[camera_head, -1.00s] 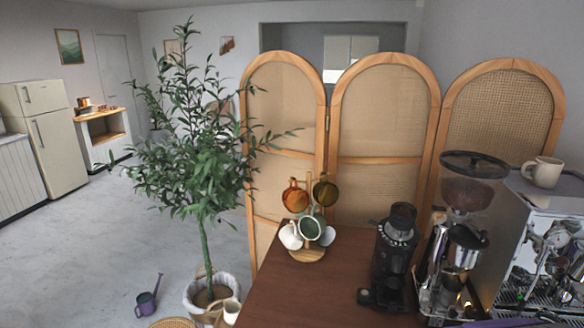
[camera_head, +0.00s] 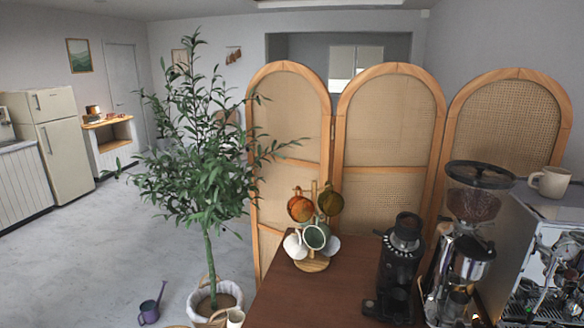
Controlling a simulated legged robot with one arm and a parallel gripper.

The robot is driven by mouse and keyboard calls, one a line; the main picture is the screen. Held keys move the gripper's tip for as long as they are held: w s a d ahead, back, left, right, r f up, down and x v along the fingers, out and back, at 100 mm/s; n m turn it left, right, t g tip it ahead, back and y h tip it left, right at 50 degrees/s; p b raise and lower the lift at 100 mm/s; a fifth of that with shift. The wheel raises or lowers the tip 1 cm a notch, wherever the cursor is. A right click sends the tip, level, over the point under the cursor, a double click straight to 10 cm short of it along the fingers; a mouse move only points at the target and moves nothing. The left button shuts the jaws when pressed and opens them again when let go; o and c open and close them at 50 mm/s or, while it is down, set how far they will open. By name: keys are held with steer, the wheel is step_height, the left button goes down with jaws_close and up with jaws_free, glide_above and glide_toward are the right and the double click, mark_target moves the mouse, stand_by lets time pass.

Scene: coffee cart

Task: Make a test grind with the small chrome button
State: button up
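A chrome coffee grinder (camera_head: 474,248) with a clear, bean-filled hopper (camera_head: 474,203) stands upright on the brown cart top (camera_head: 318,298) at the lower right. A smaller black grinder (camera_head: 401,262) stands just left of it. I cannot make out a small chrome button on either grinder; the parts are too small, and the bottom edge of the picture cuts off the chrome one. My gripper is not in view.
A silver espresso machine (camera_head: 552,232) with a cream mug (camera_head: 549,182) on top stands at the right. A mug tree (camera_head: 312,264) stands at the cart's back left. A rattan screen (camera_head: 388,150) closes off the back. A potted tree (camera_head: 208,185) stands left; open floor lies beyond.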

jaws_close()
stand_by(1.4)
